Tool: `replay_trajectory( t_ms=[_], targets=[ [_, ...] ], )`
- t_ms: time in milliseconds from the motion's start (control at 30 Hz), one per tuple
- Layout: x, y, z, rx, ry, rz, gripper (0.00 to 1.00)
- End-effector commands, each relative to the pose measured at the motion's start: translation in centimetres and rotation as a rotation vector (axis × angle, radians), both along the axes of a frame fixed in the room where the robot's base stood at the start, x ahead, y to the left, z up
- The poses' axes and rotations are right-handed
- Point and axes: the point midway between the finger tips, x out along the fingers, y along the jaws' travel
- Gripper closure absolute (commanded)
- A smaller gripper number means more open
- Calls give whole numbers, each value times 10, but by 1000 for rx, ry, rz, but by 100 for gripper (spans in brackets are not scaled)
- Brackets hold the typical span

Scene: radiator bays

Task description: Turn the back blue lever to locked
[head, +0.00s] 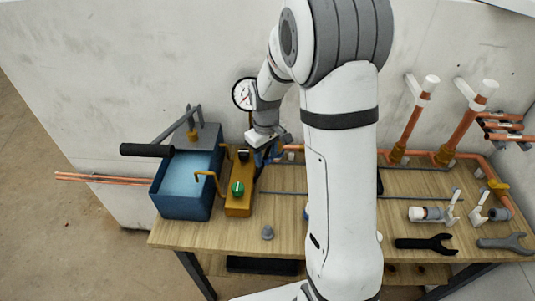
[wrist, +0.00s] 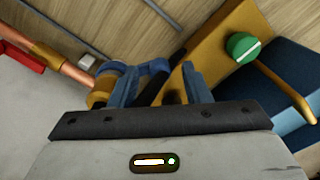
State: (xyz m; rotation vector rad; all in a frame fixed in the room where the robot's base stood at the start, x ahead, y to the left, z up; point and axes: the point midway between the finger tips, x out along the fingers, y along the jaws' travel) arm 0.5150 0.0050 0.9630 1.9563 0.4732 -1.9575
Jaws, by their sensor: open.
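My gripper (head: 266,155) is at the back of the bench, beside the yellow block, pointing down. In the wrist view my gripper (wrist: 158,80) has its two blue-grey fingers apart. A blue part that looks like the back blue lever (wrist: 153,66) shows at and between the fingertips, close to a brass fitting (wrist: 102,92) on a copper pipe. I cannot tell whether the fingers touch it. Its locked or unlocked position cannot be read. In the head view my wrist and fingers largely hide this spot. Other blue levers are hidden by my arm.
The yellow block (head: 239,205) carries a green knob (head: 237,188). A blue tank (head: 185,190) with a black-handled pump lever (head: 147,150) stands left. A gauge (head: 243,94) is on the wall behind.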

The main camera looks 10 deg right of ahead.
Motion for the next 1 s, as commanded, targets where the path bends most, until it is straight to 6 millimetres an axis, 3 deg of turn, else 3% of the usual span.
replay_trajectory(
  t_ms=[333,867,1000],
  targets=[
    [0,0,-6,0,0,-1,57],
    [0,-1,-5,0,0,-2,100],
    [0,-1,-5,0,0,-2,100]
  ],
)
